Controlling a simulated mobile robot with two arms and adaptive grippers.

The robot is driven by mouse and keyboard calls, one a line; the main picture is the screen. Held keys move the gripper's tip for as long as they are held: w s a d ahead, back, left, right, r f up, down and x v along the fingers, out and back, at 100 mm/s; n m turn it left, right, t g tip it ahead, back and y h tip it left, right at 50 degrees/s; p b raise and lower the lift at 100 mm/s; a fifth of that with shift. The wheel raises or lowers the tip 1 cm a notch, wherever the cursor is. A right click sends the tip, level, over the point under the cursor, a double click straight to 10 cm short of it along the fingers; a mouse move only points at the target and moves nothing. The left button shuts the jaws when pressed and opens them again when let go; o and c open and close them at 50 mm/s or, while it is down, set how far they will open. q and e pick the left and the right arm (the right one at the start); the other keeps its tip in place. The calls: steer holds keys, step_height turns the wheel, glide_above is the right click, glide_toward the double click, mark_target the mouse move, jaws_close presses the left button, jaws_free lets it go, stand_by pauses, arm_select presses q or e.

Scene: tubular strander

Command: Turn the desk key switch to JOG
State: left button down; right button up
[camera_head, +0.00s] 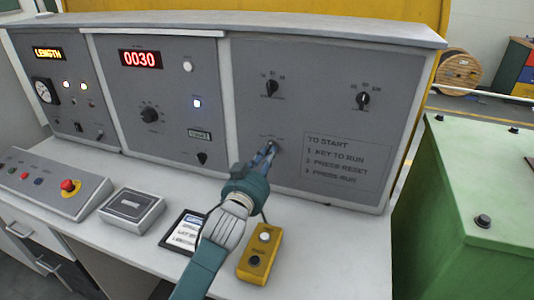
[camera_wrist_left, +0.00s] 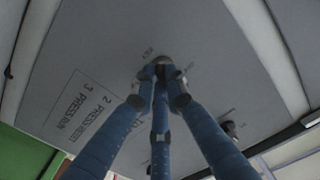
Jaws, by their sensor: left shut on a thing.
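The desk key switch (camera_head: 273,146) is low on the right-hand grey panel, left of the printed TO START list. My left gripper (camera_head: 267,154) reaches up to it, and its blue fingers are closed around it. In the left wrist view the fingertips (camera_wrist_left: 160,75) meet at the dark switch (camera_wrist_left: 163,60). The fingers cover most of the switch, so its pointing direction cannot be told. Small lettering around it is too blurred to read surely. My right gripper is not in view.
Two black selector knobs (camera_head: 271,88) (camera_head: 363,100) sit higher on the same panel. A yellow button box (camera_head: 260,253), a dark tablet-like display (camera_head: 184,231) and a grey box (camera_head: 131,210) rest on the desk. A red emergency button (camera_head: 70,187) is at left. A green cabinet (camera_head: 480,190) stands right.

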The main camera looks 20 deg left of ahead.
arm_select(q)
steer(key=shift+n+p, duration=0.55)
steer(key=shift+n, duration=0.75)
steer(key=c, duration=1.8)
jaws_free()
steer(key=shift+o, duration=0.2)
steer(key=s, duration=1.2)
steer(key=shift+a, duration=0.15)
